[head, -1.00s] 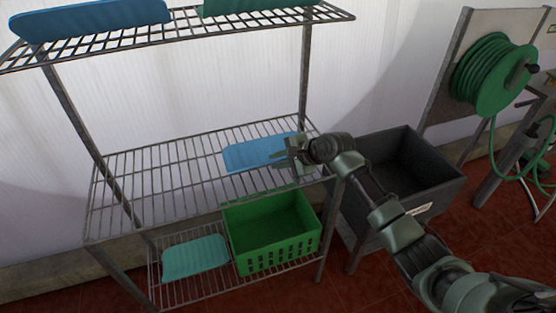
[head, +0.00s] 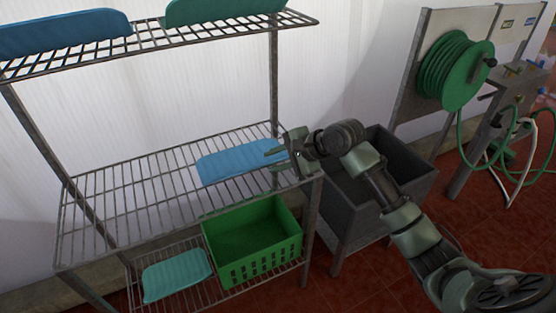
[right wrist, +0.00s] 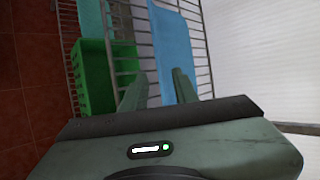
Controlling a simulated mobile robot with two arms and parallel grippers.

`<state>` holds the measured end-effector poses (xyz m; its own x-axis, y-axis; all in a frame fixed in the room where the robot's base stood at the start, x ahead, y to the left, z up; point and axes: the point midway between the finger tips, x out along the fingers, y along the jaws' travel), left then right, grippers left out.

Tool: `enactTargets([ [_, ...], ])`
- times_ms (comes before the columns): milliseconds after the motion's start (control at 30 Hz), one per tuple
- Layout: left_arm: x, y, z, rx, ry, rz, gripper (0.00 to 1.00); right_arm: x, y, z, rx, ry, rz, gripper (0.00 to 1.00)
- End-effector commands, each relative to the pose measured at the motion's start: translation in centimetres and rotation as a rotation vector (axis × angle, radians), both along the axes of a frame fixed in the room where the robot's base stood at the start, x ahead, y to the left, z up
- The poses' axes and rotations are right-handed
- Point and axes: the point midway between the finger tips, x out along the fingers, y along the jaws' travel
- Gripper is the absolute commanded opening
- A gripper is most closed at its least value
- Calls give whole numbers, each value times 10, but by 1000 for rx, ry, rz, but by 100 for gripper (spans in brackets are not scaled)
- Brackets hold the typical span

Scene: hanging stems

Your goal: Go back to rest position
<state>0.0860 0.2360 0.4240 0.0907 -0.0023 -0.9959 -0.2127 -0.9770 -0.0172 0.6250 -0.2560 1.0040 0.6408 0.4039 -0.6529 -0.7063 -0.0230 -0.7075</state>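My right gripper (head: 273,164) is open at the right end of the rack's middle shelf. Its two fingers stand apart, and nothing is held between them. A flat blue piece (head: 232,164) lies on that shelf, and its right end is beside the fingertips in the head view. In the right wrist view the open fingers (right wrist: 157,88) point toward the same blue piece (right wrist: 174,50), which shows between and beyond them. I cannot tell whether a finger touches it. My left gripper is in neither view.
The wire rack (head: 120,195) holds a green crate (head: 262,262) and a teal piece (head: 177,275) below, with blue (head: 60,35) and green (head: 220,10) pieces on top. A dark grey basin (head: 350,205) stands under my right arm. A green hose reel (head: 455,72) is at right.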

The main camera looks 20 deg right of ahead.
Motion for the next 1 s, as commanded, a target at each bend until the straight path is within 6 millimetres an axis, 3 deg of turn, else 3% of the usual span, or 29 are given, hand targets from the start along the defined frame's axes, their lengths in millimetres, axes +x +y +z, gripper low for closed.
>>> enactTargets([
  [200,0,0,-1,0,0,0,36,-10,-5,9,0,1,2,29],
  [700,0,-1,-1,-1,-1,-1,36,-12,-4,6,-9,1,9,29],
  [767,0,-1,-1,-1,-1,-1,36,-18,0,-3,-39,0,35,29],
  [867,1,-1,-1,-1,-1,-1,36,-44,16,-36,-154,-7,136,29],
  [967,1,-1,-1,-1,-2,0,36,-91,37,-82,-339,-24,314,29],
  [1000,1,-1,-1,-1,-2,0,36,-115,45,-100,-425,-33,401,29],
])
